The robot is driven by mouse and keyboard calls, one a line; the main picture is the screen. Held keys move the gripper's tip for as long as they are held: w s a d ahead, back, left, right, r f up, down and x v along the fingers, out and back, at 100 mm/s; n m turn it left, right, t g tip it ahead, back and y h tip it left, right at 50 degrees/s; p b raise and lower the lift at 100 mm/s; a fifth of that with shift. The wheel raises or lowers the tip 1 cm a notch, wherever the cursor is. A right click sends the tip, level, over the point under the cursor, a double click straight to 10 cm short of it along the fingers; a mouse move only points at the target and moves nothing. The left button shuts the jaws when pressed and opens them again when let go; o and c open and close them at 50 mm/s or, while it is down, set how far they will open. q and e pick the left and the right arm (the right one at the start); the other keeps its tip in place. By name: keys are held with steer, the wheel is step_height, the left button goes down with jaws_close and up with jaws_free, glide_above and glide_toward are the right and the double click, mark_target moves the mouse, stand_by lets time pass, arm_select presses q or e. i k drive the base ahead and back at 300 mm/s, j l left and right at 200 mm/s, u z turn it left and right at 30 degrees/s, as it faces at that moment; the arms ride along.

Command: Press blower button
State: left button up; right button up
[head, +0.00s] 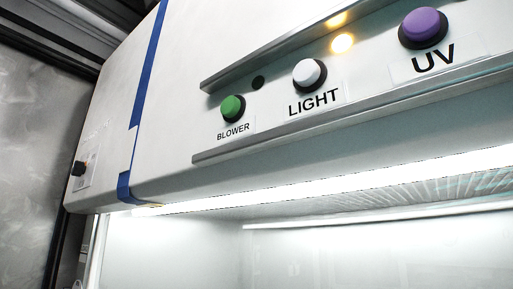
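The blower button (231,107) is a round green button in a black ring, with the word BLOWER on a label (233,131) below it. It sits at the left of a button row on the white front panel of a cabinet (178,110). A dark indicator spot (258,82) is to its upper right and is not lit. Neither of my grippers shows in the head view, and nothing covers the button.
A white LIGHT button (309,74) and a purple UV button (423,26) are to the right. Metal rails (300,128) run above and below the row. The lit cabinet opening (350,245) is below.

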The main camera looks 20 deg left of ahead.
mark_target(230, 106)
steer(key=k+j, duration=0.7)
steer(key=j, duration=0.05)
